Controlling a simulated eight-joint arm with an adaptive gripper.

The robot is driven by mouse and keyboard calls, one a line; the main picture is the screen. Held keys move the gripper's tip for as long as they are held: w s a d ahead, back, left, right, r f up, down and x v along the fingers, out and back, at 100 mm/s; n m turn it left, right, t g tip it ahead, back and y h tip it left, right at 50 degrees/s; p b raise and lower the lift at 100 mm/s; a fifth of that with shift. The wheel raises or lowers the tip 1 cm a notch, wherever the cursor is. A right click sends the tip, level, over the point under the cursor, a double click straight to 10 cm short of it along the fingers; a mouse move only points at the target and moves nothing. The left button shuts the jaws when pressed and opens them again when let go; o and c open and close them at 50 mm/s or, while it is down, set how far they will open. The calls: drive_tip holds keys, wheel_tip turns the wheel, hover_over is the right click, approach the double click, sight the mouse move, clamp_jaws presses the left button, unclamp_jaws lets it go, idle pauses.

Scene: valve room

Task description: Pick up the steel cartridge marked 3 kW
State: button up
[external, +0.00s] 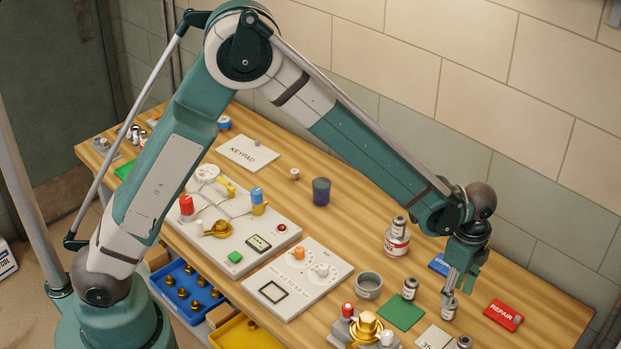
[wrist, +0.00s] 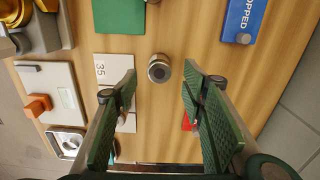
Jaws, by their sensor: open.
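A small steel cartridge (external: 449,311) with a pale label stands upright on the wooden bench beneath my gripper (external: 453,286). In the wrist view its round top (wrist: 159,68) shows between and slightly beyond the open fingers of my gripper (wrist: 160,92), with space on both sides. The fingers hold nothing. A similar steel cartridge (external: 410,288) stands by the green mat, and another (external: 464,343) is cut off at the bottom edge of the external view. The label markings are too small to read, so I cannot tell which is 3 kW.
A card marked 35 (wrist: 103,68) lies left of the cartridge in the wrist view. The green mat (external: 400,313), blue card (external: 439,264), red REPAIR card (external: 503,315), grey cup (external: 368,285), labelled bottle (external: 397,240) and brass-topped fixture (external: 366,326) are nearby.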

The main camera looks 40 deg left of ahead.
sight(446, 316)
drive_tip(key=shift+f, duration=0.15)
drive_tip(key=shift+f, duration=2.55)
drive_tip(key=shift+c, duration=0.6)
drive_tip(key=c, duration=1)
